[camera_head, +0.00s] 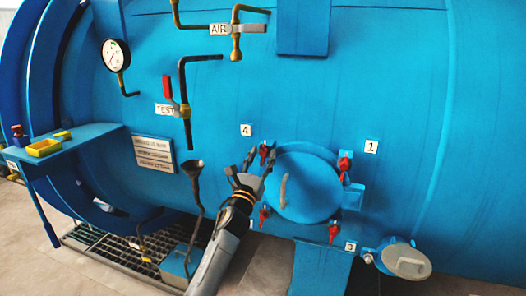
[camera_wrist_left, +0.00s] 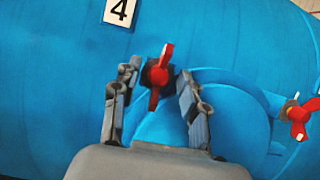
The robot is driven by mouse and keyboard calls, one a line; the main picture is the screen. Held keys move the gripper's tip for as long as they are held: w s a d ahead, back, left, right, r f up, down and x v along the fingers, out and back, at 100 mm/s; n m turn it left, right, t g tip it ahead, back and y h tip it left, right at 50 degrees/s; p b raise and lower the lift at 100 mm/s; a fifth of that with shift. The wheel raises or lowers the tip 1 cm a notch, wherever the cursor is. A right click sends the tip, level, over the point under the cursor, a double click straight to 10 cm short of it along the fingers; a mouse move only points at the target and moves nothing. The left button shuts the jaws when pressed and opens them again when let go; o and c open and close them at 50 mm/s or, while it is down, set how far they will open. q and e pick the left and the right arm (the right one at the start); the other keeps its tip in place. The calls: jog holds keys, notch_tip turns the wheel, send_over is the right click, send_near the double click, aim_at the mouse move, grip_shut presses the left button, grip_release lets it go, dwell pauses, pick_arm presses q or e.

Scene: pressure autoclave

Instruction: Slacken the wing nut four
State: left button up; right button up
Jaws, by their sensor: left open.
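Wing nut four is a red wing nut (camera_head: 264,154) at the upper left of the round blue hatch (camera_head: 305,190), below the label 4 (camera_head: 246,130). In the left wrist view the red wing nut (camera_wrist_left: 160,76) stands between the two fingers, its wings roughly upright in the picture. My left gripper (camera_head: 258,160) is open around it, with a gap on both sides in the wrist view (camera_wrist_left: 155,90). Whether either finger touches it, I cannot tell. My right gripper is not in view.
Other red wing nuts sit around the hatch, at upper right (camera_head: 345,164), lower right (camera_head: 334,232) and lower left (camera_head: 264,216). A curved handle (camera_head: 284,190) stands on the hatch. A funnel pipe (camera_head: 193,170) stands left of my arm. A blue shelf (camera_head: 85,142) holds a yellow tray (camera_head: 44,148).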

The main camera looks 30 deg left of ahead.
pick_arm(q)
jog(key=shift+w+a+r, duration=0.15)
jog(key=shift+w+r, duration=0.1)
jog(key=shift+w, duration=0.3)
grip_shut()
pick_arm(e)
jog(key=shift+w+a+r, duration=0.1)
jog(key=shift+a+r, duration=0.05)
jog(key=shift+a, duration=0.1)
pick_arm(q)
jog(key=shift+n, duration=0.3)
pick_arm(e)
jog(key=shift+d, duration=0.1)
